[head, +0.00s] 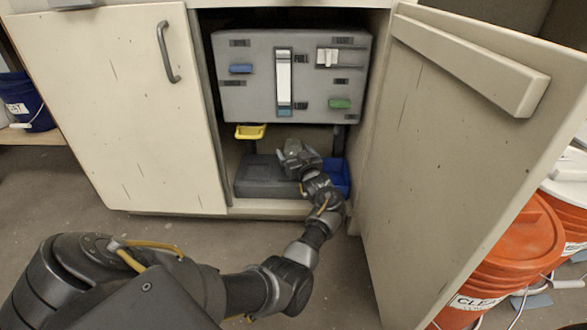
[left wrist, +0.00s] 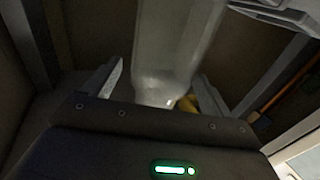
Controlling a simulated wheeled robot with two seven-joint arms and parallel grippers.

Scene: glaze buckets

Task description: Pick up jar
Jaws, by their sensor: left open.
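A clear, pale jar (left wrist: 168,50) stands between the two fingers of my left gripper (left wrist: 156,85) in the left wrist view. The fingers are apart, one on each side of the jar, with dark gaps beside it. In the head view my left gripper (head: 296,157) reaches into the open cabinet, just below the grey panel. The jar is hard to make out there, as the gripper covers that spot. My right gripper is not in view.
A grey panel (head: 245,102) with coloured tabs hangs above the gripper. A dark grey case (head: 262,178) and a blue bin (head: 338,177) sit on the cabinet floor. The open door (head: 430,150) bounds the right side; orange buckets (head: 510,245) stand beyond it.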

